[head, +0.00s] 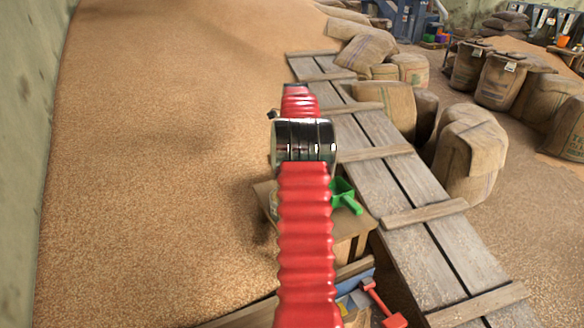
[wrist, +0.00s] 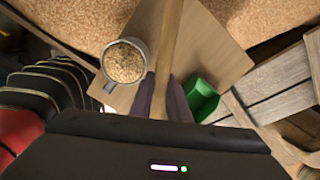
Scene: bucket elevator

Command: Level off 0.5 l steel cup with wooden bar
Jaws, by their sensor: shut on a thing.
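The steel cup (wrist: 104,70) stands on a wooden board (wrist: 222,50) in the wrist view, left of my gripper (wrist: 162,88). Its mouth is full of tan grain (wrist: 125,62); I cannot tell whether the grain is heaped or level with the rim. My gripper is shut on the wooden bar (wrist: 170,38), which reaches away from the fingers toward the top of the picture, just right of the cup. I cannot tell whether bar and cup touch. In the head view my red arm hides the gripper, cup and bar.
A green scoop (head: 344,195) lies on the board's right side, and it also shows in the wrist view (wrist: 201,99). A large grain heap (head: 160,150) fills the left. A plank walkway (head: 400,185) and several sacks (head: 470,150) stand right. A red-handled tool (head: 382,303) lies below.

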